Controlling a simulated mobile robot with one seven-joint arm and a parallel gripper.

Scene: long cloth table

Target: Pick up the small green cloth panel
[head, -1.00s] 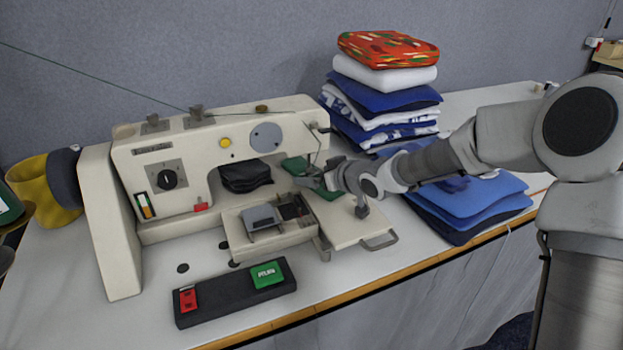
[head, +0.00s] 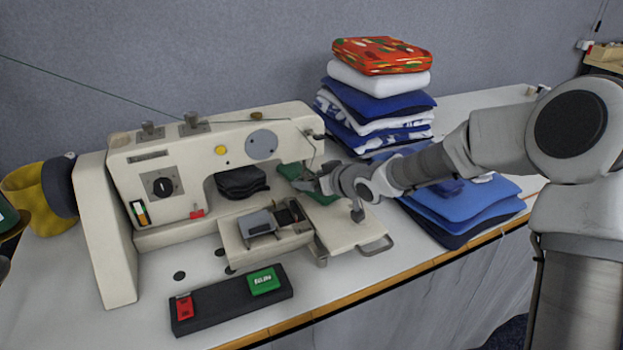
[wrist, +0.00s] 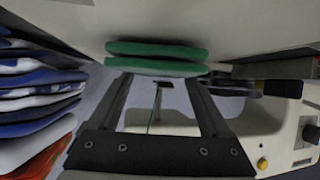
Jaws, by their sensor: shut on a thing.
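The small green cloth panel (head: 323,198) lies at the sewing machine's needle end, on the pale machine bed. Part of it shows left of my gripper (head: 306,184), and part is hidden behind the gripper. In the wrist view the green cloth (wrist: 155,48) shows as two thick layers, one above the other, at the tips of my gripper (wrist: 158,76). The fingers stand wide apart, shut on the green cloth panel. I cannot tell whether it is clear of the bed.
The sewing machine (head: 150,158) stands close left of my gripper, with dark folded cloth (head: 240,182) under its arm. A tall stack of folded cloths (head: 375,108) stands behind, and blue cloths (head: 465,200) lie to the right. A black switch box (head: 230,305) lies in front.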

